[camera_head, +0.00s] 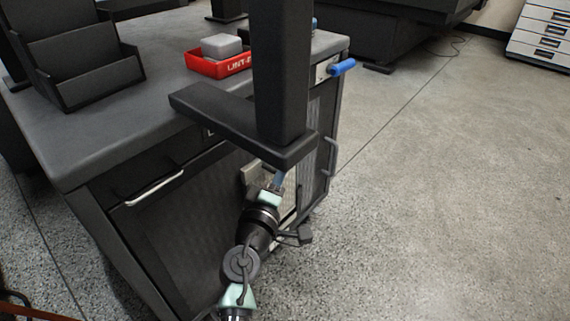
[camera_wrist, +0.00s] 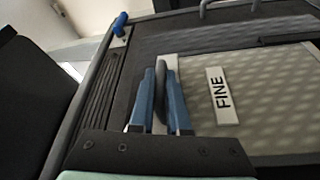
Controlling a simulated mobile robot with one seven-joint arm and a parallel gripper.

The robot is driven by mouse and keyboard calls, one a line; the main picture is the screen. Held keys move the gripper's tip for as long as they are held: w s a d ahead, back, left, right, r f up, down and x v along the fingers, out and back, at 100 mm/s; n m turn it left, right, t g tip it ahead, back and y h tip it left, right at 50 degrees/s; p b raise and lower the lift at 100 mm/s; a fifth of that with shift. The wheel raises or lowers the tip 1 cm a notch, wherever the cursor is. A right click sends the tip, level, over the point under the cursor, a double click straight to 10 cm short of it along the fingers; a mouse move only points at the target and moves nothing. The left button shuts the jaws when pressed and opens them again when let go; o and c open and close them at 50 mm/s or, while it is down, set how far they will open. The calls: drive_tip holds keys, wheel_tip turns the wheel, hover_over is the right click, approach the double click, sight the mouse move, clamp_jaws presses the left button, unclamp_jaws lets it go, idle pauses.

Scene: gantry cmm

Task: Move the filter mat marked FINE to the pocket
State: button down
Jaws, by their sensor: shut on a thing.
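The filter mat marked FINE is a pale, faintly patterned sheet (camera_wrist: 275,85) in the wrist view, with a white label reading FINE (camera_wrist: 221,95) at its left part. My gripper (camera_wrist: 161,75) has its two blue fingers closed around a dark grey upright grip piece, left of the label at the mat's edge. In the head view my gripper (camera_head: 277,184) is low beside the front of the dark cabinet and partly hidden from above. Small pale parts show around it, but the mat is mostly hidden there. I cannot make out the pocket for certain.
The dark cabinet top (camera_head: 120,128) carries a red tray (camera_head: 215,67) with a grey block (camera_head: 221,46) and a black tiered holder (camera_head: 80,60). A blue handle (camera_head: 342,67) sticks out at the cabinet's right corner. The floor (camera_head: 450,190) to the right is clear.

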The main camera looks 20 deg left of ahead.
drive_tip(key=shift+f+b, duration=0.35)
drive_tip(key=shift+f, duration=0.2)
wheel_tip(320, 180, down, 2)
drive_tip(key=b, duration=0.3)
drive_tip(key=shift+f, duration=0.2)
idle(0.4)
drive_tip(key=c, duration=0.8)
unclamp_jaws()
drive_tip(key=s+f+p, duration=0.1)
drive_tip(key=s+p, duration=0.2)
drive_tip(key=s, duration=1)
drive_tip(key=shift+d+f, duration=0.2)
drive_tip(key=shift+d, duration=0.05)
drive_tip(key=shift+d, duration=0.1)
